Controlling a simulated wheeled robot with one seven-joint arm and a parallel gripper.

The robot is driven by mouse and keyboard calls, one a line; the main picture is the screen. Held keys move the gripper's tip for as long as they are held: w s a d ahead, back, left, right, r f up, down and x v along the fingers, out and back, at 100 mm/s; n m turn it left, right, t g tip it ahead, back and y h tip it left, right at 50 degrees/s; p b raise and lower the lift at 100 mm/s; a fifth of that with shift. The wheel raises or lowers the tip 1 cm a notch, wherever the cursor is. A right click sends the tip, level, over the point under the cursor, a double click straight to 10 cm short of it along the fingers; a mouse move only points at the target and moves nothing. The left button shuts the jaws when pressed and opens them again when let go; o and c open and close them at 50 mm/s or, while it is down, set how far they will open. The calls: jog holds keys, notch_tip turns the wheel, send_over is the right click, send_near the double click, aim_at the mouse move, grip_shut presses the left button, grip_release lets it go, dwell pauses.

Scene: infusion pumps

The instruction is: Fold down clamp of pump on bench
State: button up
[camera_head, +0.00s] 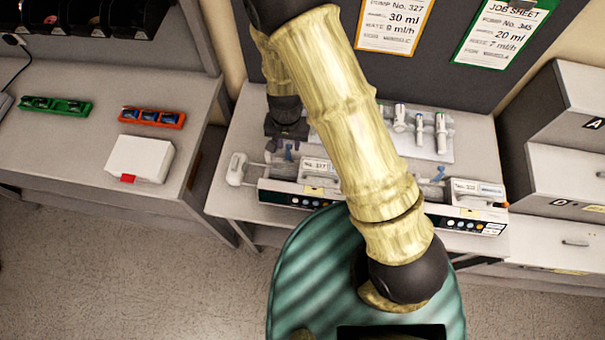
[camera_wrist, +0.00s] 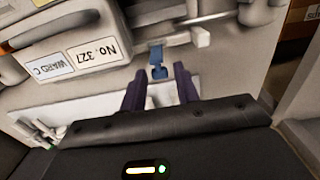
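A pump labelled No. 327 (camera_head: 318,167) lies on the bench (camera_head: 225,200) in the head view, partly behind my arm. Its label also shows in the wrist view (camera_wrist: 95,52). A second pump (camera_head: 465,222) lies to the right, partly hidden by my arm.
Several syringes (camera_head: 420,130) lie on a pale tray behind the pumps. Two job sheets (camera_head: 505,30) hang on the back panel. Drawers (camera_head: 560,180) stand at the right. The left table holds a white box (camera_head: 140,158), a green rack (camera_head: 55,105) and an orange rack (camera_head: 152,117).

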dwell(0.6)
jog(key=c, duration=0.4)
jog(key=shift+s, duration=0.1)
